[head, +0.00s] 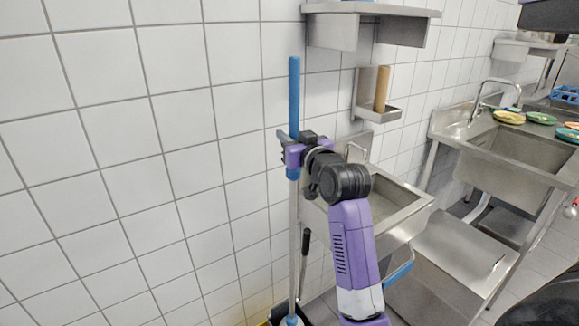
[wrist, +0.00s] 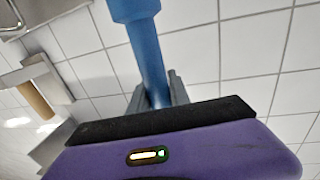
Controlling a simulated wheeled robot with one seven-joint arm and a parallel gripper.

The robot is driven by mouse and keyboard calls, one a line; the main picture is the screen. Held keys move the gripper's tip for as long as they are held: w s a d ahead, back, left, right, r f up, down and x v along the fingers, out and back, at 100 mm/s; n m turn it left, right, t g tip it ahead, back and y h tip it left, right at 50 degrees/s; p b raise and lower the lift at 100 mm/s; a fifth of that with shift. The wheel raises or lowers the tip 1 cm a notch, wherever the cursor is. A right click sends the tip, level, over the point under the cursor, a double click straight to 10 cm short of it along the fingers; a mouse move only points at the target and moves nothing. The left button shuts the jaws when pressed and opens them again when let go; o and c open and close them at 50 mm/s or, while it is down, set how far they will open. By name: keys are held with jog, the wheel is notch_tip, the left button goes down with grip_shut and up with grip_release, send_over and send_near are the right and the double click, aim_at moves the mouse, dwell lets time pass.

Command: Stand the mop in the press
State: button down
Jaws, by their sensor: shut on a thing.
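The mop (head: 294,95) stands close to upright near the tiled wall, with a blue upper handle and a pale pole below. My gripper (head: 289,150) is shut on the blue handle below its top end. In the wrist view the blue handle (wrist: 148,50) runs between the grey fingers of my gripper (wrist: 157,93). The blue and white mop head (head: 291,320) shows at the bottom edge of the head view, largely cut off. Dark and yellow parts around it look like the press (head: 305,317); whether the head is inside or above it, I cannot tell.
A lever with a black grip (head: 306,242) rises just right of the pole. A steel hand basin (head: 400,222) is behind my arm, below a wall shelf (head: 375,10). A large steel sink (head: 510,155) with plates stands at right. Bare tiled wall fills the left.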

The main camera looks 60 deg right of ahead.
notch_tip(320, 180, down, 8)
dwell(0.5)
jog(key=shift+f, duration=0.15)
jog(key=c, duration=1.2)
grip_release()
